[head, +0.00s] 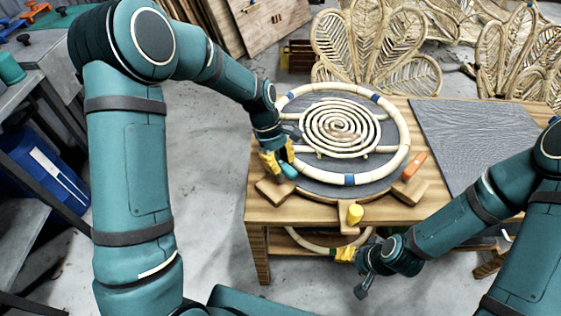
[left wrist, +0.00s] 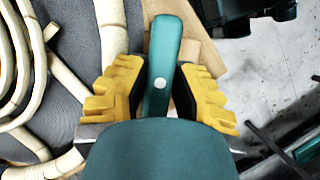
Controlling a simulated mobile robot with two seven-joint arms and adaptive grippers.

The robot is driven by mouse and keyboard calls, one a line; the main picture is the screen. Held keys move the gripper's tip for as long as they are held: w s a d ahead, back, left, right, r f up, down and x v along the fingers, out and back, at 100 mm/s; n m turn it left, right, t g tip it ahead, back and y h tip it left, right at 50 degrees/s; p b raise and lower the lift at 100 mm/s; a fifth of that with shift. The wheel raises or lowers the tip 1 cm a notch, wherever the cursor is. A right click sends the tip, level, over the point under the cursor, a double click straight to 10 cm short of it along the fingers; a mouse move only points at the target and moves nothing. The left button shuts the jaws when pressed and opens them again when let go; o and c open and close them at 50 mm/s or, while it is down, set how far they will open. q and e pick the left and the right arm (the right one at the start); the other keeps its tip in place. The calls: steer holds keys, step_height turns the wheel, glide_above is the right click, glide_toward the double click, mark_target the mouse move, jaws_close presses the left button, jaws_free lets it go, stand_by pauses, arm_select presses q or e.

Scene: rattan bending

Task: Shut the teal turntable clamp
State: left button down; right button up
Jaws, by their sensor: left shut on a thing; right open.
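The teal turntable clamp (head: 289,170) sits on a wooden block at the left front of the round turntable (head: 335,187). My left gripper (head: 279,160) is over it, partly hiding it in the head view. In the left wrist view, the yellow fingers of my left gripper (left wrist: 160,92) are on either side of the clamp's teal lever (left wrist: 163,50), shut on it. The lever's tip sticks out beyond the fingers, and its base is hidden. My right gripper (head: 346,254) is open and low at the table's front edge, away from the teal clamp.
A pale rattan hoop with blue bands (head: 402,120) and a rattan spiral (head: 340,127) lie on the turntable. A yellow clamp (head: 355,213) and an orange clamp (head: 415,164) stand on its other blocks. A grey mat (head: 480,135) lies at the table's right.

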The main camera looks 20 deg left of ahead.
arm_select(q)
steer(key=m+g+p, duration=0.1)
steer(key=m+p, duration=0.1)
steer(key=m, duration=0.1)
steer(key=shift+m+y+p, duration=0.3)
steer(key=shift+m+g+y+p, duration=0.3)
steer(key=shift+m+p, duration=0.15)
steer(key=shift+m, duration=0.45)
steer(key=shift+m+y+p, duration=0.3)
steer(key=shift+m+p, duration=0.05)
steer(key=shift+m, duration=0.55)
steer(key=m+y, duration=0.1)
steer(key=m, duration=0.1)
steer(key=m+y+p, duration=0.1)
steer(key=m, duration=0.2)
steer(key=shift+f+g, duration=0.1)
steer(key=shift+g, duration=0.3)
steer(key=m+y, duration=0.1)
steer(key=m, duration=0.1)
steer(key=m+y+p, duration=0.1)
steer(key=m, duration=0.2)
steer(key=shift+m+t, duration=0.3)
